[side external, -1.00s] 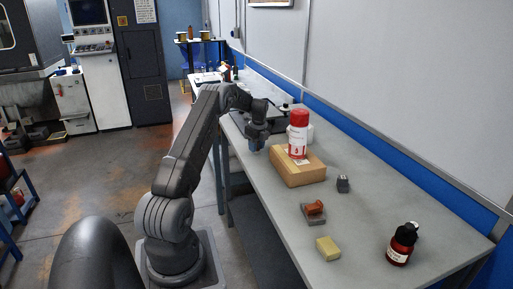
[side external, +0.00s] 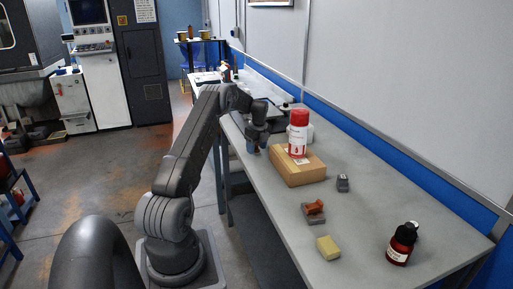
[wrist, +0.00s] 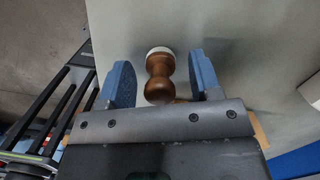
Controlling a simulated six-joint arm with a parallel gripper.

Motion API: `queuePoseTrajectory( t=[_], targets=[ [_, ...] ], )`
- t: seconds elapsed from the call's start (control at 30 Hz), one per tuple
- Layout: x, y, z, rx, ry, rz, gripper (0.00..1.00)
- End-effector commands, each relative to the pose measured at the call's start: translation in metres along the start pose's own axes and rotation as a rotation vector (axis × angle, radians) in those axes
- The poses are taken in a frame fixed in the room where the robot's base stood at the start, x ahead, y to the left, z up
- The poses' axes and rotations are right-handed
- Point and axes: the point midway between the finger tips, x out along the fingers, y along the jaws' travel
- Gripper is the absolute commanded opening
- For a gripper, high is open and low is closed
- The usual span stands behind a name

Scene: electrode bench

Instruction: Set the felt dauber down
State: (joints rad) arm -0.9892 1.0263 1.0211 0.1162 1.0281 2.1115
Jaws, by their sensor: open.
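The felt dauber (wrist: 160,76) has a turned brown wooden handle and a white felt end. In the wrist view it is between the two blue fingers of my gripper (wrist: 162,80), with a gap on each side. Its white end is away from the gripper, against the grey bench top (wrist: 240,50), and it looks to stand there on the felt. My gripper is open. In the side view my gripper (side external: 257,148) is low at the bench's left edge, where the dauber is hard to make out.
Nearer are a small grey block (side external: 342,183), an orange-brown piece (side external: 314,207) on a grey base, a yellow block (side external: 328,248) and a dark red bottle (side external: 401,245).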

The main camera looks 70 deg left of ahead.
Motion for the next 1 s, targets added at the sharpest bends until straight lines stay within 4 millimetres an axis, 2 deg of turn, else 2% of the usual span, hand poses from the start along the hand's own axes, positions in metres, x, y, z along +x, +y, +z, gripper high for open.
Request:
queuePoseTrajectory(
  t=[0.17,0.4,0.6,0.77,1.0],
  targets=[
    [-0.025,-0.001,0.001,0.0,-0.003,-0.004,0.58],
    [-0.076,-0.001,0.0,0.0,-0.003,-0.005,0.58],
    [-0.108,-0.001,0.0,0.0,-0.002,-0.003,0.58],
    [-0.119,0.0,0.0,0.0,0.0,-0.001,0.58],
    [-0.121,0.0,0.0,0.0,0.0,0.0,0.58]
  ],
)
